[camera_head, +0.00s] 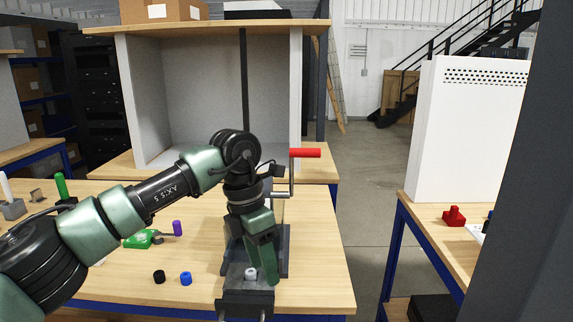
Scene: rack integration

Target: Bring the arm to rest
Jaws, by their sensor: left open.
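My left arm (95,222) reaches in from the left over the wooden table (320,275). Its gripper (263,262) points down and is open. It is in front of and above a dark grey press-like fixture (245,297) with a red-handled lever (305,153). A small light grey piece (251,273) sits on the fixture beside the fingertips. I cannot tell whether the fingers touch it. The gripper hides part of the fixture. My right gripper is not in view.
A black cap (159,276), a blue cap (185,278), a purple cylinder (178,228) and a green part (138,240) lie left of the fixture. A red part (454,216) is on the right table (432,232), near a white cabinet (465,120). The floor between is clear.

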